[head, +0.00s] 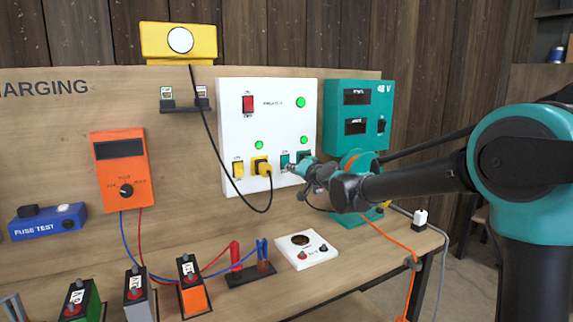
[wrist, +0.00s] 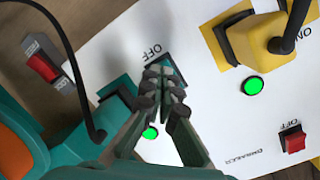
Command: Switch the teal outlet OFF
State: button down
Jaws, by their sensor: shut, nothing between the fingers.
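The white panel (head: 228,130) carries a teal switch (head: 285,160) beside a teal outlet (head: 304,155), which has a teal plug or fitting at it in the wrist view (wrist: 121,88). A green lamp (head: 304,140) above the outlet is lit; it also shows lit in the wrist view (wrist: 150,133). My gripper (head: 292,169) is shut and empty, its fingertips (wrist: 164,72) right at the teal switch (wrist: 181,73), by an OFF label. The fingers cover most of the switch, so its position and whether they touch it cannot be told.
A yellow outlet (head: 261,166) with a yellow plug and black cable sits left of the teal switch. A red main switch (head: 249,103) is above. A teal 48 V box (head: 343,105) stands to the right. Batteries and a white tester (head: 312,255) occupy the bench.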

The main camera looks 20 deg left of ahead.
jog(key=shift+w+a+f, duration=0.1)
jog(key=shift+w+a, duration=0.25)
jog(key=shift+a, duration=0.1)
dwell(0.5)
jog(key=shift+d, duration=0.1)
jog(key=v, duration=0.7)
dwell(0.5)
dwell(0.3)
jog(key=s+d+f+g+h, duration=0.1)
jog(key=s+d+f+h, duration=0.1)
jog(key=d+f, duration=0.55)
jog(key=s+d+f+n+g+h, duration=0.1)
jog(key=s+d+f+h, duration=0.2)
jog(key=d, duration=0.7)
jog(key=s+d+f+h, duration=0.1)
jog(key=s+d+f, duration=0.1)
jog(key=d+f, duration=0.6)
jog(key=s+d+f+g+h, duration=0.1)
jog(key=s+d+f+h, duration=0.1)
jog(key=s+d+f, duration=0.3)
jog(key=s+d+f+m+g+h, duration=0.1)
jog(key=s+d+f, duration=0.3)
jog(key=s+d, duration=0.4)
jog(key=s+d+f+g+h, duration=0.2)
jog(key=s+d+f, duration=0.3)
jog(key=d, duration=0.6)
jog(key=shift+s+f+m+h, duration=0.35)
jog(key=shift+s+h, duration=0.25)
jog(key=shift+s, duration=0.3)
